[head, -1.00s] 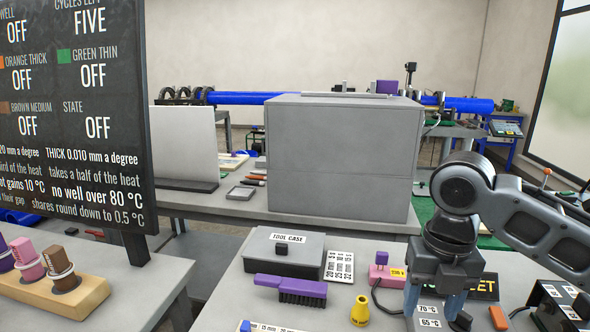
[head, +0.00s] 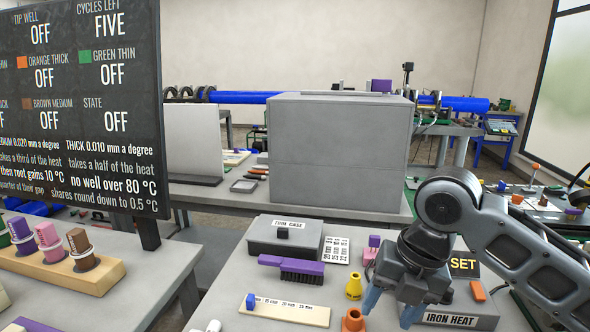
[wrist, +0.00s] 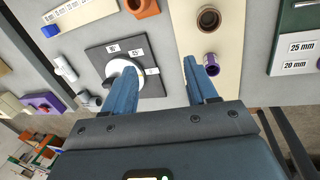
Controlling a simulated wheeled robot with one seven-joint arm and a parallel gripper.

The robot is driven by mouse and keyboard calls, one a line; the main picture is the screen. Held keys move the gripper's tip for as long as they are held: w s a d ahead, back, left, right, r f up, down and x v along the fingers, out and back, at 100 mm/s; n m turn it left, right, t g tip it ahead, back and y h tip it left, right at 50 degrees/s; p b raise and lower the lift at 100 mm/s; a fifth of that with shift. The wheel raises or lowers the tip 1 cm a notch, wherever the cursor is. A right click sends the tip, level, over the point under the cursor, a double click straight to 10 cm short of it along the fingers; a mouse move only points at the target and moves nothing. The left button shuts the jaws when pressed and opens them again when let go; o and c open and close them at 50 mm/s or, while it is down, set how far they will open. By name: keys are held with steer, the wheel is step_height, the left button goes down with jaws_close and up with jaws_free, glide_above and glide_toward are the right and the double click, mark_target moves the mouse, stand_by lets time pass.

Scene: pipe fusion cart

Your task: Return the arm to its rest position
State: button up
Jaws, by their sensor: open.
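My gripper (head: 392,306) hangs at the end of my arm over the front right of the near bench in the head view. Its two blue fingers point down and stand apart, with nothing between them. In the wrist view the open gripper (wrist: 163,85) shows from behind. Below it lie a dark plate with a white dial (wrist: 124,77) and a beige board (wrist: 229,60) with a brown ring and a small purple-topped piece. The left finger overlaps the dial in the picture; I cannot tell the height between them.
The tool case (head: 285,236), a purple brush (head: 291,269), a yellow cone (head: 354,287) and an orange fitting (head: 353,320) stand left of my gripper. The iron heat box (head: 455,315) is close on its right. A large grey box (head: 338,155) stands behind.

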steer(key=s+a+r+m+t+y, duration=0.1)
steer(key=a+m+t+y, duration=0.3)
steer(key=a, duration=0.5)
steer(key=s+a+r+m+t+y, duration=0.1)
steer(key=s+a+m+t+y, duration=0.1)
steer(key=a+m+y, duration=0.6)
steer(key=s+d+f+m+t+h, duration=0.4)
steer(key=s+d+f+m+h, duration=0.15)
steer(key=s+m, duration=0.35)
steer(key=s+d+f+m+t+h, duration=0.4)
steer(key=s+d+f+m+h, duration=0.15)
steer(key=s+m, duration=0.4)
steer(key=s+d+r+m+h, duration=0.1)
steer(key=s+d+r, duration=0.1)
steer(key=s+d, duration=0.4)
steer(key=s+d+r+m+h, duration=0.1)
steer(key=s+d, duration=0.5)
steer(key=s, duration=0.6)
step_height(320, 180, up, 2)
steer(key=shift+s+d+r+h, duration=0.15)
steer(key=shift+s+d+h, duration=0.15)
steer(key=shift+h, duration=0.3)
